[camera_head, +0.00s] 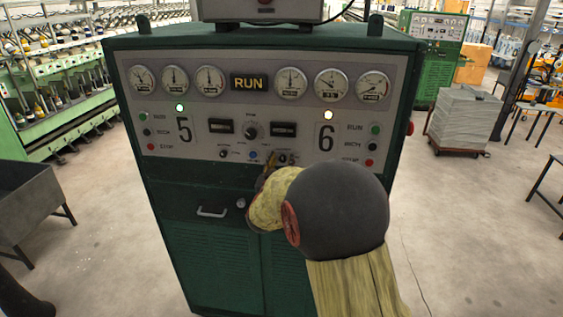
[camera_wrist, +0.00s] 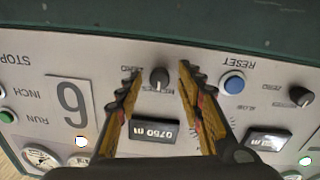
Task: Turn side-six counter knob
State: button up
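The side-six counter knob (camera_wrist: 159,77) is a small black round knob on the grey panel (camera_wrist: 205,75), beside the side-six counter display (camera_wrist: 153,131). The knob also shows in the head view (camera_head: 283,160), partly behind my gripper. My gripper (camera_wrist: 160,70) is open, with one ridged yellow-and-black finger on each side of the knob in the wrist view. Gaps show between the fingers and the knob. In the head view my gripper (camera_head: 269,163) is at the lower middle of the panel; my wrist hides part of the cabinet below.
A blue reset button (camera_wrist: 234,84) sits beside one finger, with another black knob (camera_wrist: 301,96) beyond it. The large "6" label (camera_wrist: 73,103) and run, inch and stop buttons are on the other side.

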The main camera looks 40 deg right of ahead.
jog(key=shift+c, duration=0.2)
grip_shut()
dwell(0.3)
